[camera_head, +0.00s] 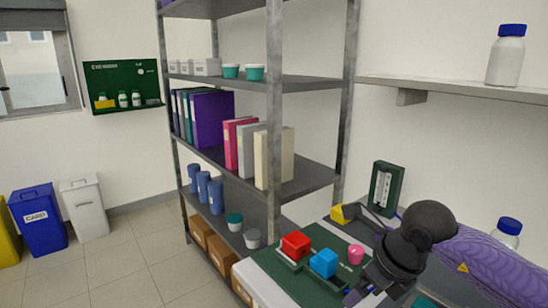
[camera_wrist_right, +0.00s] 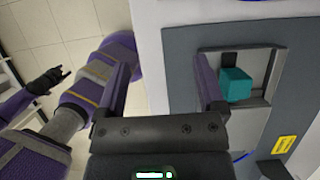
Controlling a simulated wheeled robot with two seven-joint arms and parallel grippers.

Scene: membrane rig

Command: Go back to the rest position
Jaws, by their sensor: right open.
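My right gripper (camera_head: 372,284) is at the lower right of the head view, beside the green work board (camera_head: 268,262). In the right wrist view, its two fingers (camera_wrist_right: 165,85) stand wide apart with nothing between them. A teal cube (camera_wrist_right: 236,84) sits in a framed recess (camera_wrist_right: 262,62) of a grey panel, just right of the right finger. A dark gripper that seems to be my left one (camera_wrist_right: 48,82) shows small at the left of the wrist view; its jaw state is unclear. The left arm is outside the head view.
A red block (camera_head: 295,245), a blue block (camera_head: 323,263) and a pink round piece (camera_head: 355,254) are on the board. A dark green stand (camera_head: 385,187) is behind. A metal shelf rack (camera_head: 275,130) stands left of the bench. A wall shelf (camera_head: 450,90) holds a bottle (camera_head: 506,55).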

